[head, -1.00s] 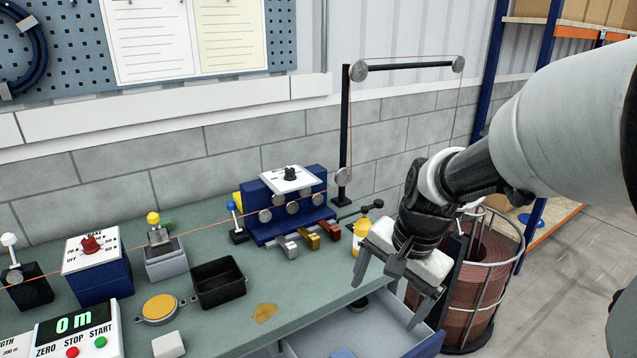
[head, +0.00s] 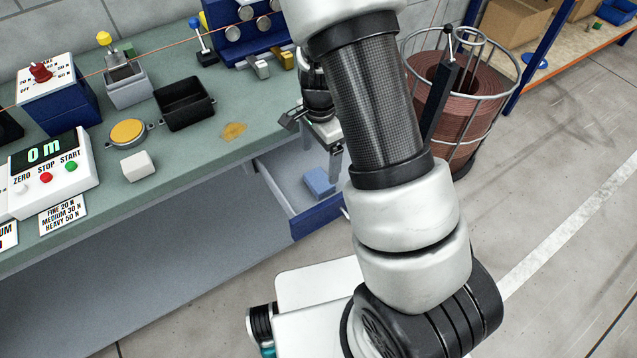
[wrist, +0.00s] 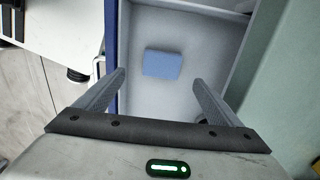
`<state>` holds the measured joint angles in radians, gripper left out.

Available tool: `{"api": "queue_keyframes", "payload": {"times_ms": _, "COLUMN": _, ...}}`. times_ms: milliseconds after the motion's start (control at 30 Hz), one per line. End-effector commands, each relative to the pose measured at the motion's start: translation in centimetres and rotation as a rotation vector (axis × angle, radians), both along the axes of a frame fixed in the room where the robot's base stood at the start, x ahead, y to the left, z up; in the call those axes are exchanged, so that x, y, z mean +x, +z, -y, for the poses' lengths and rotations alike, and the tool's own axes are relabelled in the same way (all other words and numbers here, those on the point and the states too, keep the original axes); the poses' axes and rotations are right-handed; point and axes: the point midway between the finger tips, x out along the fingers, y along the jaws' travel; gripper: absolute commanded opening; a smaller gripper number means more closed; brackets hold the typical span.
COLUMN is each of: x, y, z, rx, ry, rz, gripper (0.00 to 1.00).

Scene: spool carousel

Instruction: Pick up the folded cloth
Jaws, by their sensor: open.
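The folded cloth (head: 319,181) is a small blue block-like bundle lying in the open drawer (head: 322,214) under the bench. In the wrist view the cloth (wrist: 162,64) lies on the pale drawer floor (wrist: 160,98), beyond the fingertips and between their lines. My gripper (wrist: 158,76) is open and empty, pointing down toward the drawer. In the head view my gripper (head: 314,138) is above the drawer, partly hidden by my arm. The cloth is apart from both fingers.
The bench top (head: 210,150) carries a black bin (head: 185,103), a yellow round pad (head: 128,132), a white block (head: 137,165) and a yellowish stain (head: 232,131). The bench edge borders the drawer. A wire basket with a copper-coloured coil (head: 465,110) stands at the right.

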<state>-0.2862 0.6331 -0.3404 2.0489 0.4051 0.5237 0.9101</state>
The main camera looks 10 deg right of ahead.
Motion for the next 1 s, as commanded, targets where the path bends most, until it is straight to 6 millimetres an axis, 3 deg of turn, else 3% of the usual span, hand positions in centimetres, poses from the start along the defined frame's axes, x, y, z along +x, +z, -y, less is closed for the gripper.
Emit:
{"api": "queue_keyframes", "payload": {"times_ms": 100, "x": 0.0, "y": -2.4, "z": 0.0, "rx": 0.000, "ry": -0.001, "rz": -0.002, "gripper": 0.88}}
{"api": "queue_keyframes", "payload": {"times_ms": 367, "x": 0.0, "y": -4.3, "z": 0.0, "rx": 0.001, "ry": 0.001, "rz": -0.001, "gripper": 0.88}}
{"api": "queue_keyframes", "payload": {"times_ms": 700, "x": 0.4, "y": -8.8, "z": 0.0, "rx": 0.001, "ry": 0.000, "rz": -0.001, "gripper": 0.88}}
{"api": "queue_keyframes", "payload": {"times_ms": 1000, "x": 0.4, "y": -9.1, "z": 0.0, "rx": 0.000, "ry": 0.001, "rz": 0.001, "gripper": 0.88}}
